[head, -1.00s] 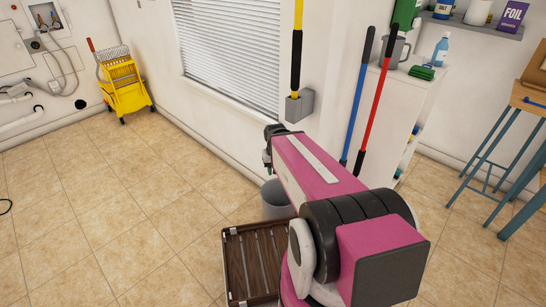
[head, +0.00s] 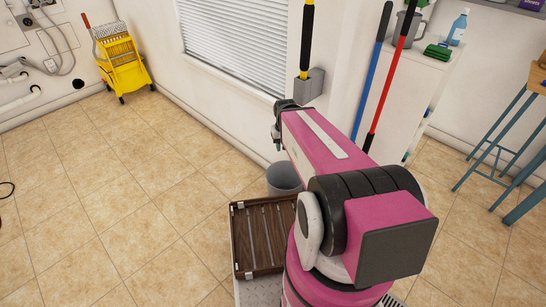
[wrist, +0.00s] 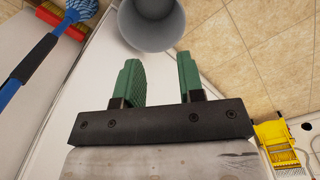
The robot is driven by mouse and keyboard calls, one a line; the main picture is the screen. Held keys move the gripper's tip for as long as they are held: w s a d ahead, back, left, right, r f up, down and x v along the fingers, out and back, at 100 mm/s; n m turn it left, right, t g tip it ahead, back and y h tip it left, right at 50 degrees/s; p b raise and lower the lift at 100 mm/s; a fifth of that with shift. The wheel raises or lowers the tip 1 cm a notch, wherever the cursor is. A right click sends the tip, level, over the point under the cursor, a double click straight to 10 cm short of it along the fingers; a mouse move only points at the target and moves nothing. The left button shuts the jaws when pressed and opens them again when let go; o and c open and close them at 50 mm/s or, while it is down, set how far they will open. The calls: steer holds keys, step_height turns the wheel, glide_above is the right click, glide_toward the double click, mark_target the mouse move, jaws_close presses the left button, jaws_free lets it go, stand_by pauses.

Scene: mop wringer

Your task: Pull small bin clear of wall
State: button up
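The small bin (head: 284,177) is a grey round bin on the tiled floor, close to the wall below the window corner. My arm hides part of its right side in the head view. In the wrist view the bin (wrist: 152,22) shows its open, empty inside at the top, beyond my fingertips. My gripper (wrist: 160,60) has two green fingers set apart with nothing between them. In the head view my gripper (head: 277,139) is above the bin and near the wall, seen small and partly hidden by my arm.
A wooden slatted tray (head: 262,236) is in front of the bin. A yellow mop wringer (head: 122,70) stands at the far left wall. Blue (head: 371,65) and red (head: 391,80) handles lean by a white cabinet (head: 415,95). Open tiled floor (head: 130,190) lies left.

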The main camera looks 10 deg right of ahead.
steer(key=w+f+n, duration=1)
steer(key=n, duration=1.5)
glide_above(273, 166)
steer(key=shift+s+a+f, duration=0.1)
steer(key=shift+a+f, duration=0.05)
steer(key=shift+f, duration=6.6)
step_height(273, 166, down, 11)
steer(key=shift+r, duration=0.1)
jaws_close()
